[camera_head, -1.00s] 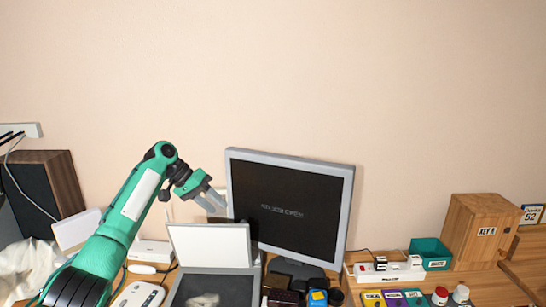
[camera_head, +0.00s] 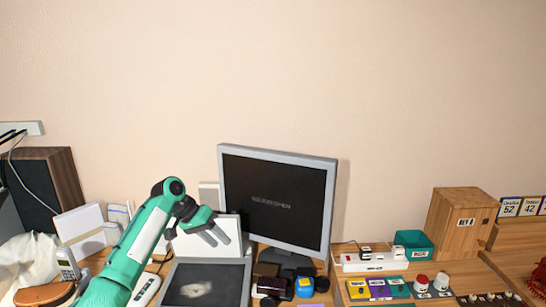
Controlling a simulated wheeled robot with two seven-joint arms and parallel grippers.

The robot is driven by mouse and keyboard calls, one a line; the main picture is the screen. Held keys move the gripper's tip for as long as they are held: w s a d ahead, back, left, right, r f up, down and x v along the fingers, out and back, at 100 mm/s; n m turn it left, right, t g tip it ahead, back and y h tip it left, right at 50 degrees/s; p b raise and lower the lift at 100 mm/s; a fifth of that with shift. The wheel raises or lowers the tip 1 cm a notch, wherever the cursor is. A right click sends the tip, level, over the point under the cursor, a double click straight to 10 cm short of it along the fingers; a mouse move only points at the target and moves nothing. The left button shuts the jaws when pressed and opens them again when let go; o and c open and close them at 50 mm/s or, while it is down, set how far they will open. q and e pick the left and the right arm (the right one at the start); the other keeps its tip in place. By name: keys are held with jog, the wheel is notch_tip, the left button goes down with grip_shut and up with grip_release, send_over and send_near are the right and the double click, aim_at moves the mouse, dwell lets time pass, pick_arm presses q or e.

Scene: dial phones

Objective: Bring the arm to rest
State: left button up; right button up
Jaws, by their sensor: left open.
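My left arm, green with a white panel, rises from the lower left of the head view. My left gripper (camera_head: 218,239) is at its end, pointing down to the right. Its grey fingers are apart with nothing between them. It is in front of the white upright panel (camera_head: 232,228) of a grey device, left of the monitor (camera_head: 276,203). Whether it touches the panel cannot be told. My right gripper is not in view.
The device's dark bed (camera_head: 203,288) lies below the gripper. A speaker (camera_head: 45,188) and white boxes (camera_head: 78,224) stand left. A power strip (camera_head: 372,261), a teal bin (camera_head: 414,244) and a wooden box (camera_head: 459,223) stand right. The wall above is clear.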

pick_arm(q)
jog(key=s+d+f+y, duration=0.2)
jog(key=s+f+y, duration=0.1)
jog(key=s+f, duration=1.9)
jog(key=s+a+n+t+y, duration=0.15)
jog(key=s+a, duration=0.25)
jog(key=s, duration=1)
jog(key=s+a+n+t+y, duration=0.1)
jog(key=s+a+y, duration=0.3)
jog(key=s, duration=0.9)
notch_tip(320, 180, down, 32)
jog(key=r+g+h, duration=0.1)
jog(key=h, duration=0.1)
jog(key=s+a+f, duration=0.2)
jog(key=s+f, duration=0.7)
jog(key=s, duration=0.1)
jog(key=s+a+f+g, duration=0.1)
jog(key=s+a+f, duration=0.1)
jog(key=s+f, duration=0.7)
jog(key=shift+s+f+y, duration=0.35)
jog(key=shift+f, duration=0.25)
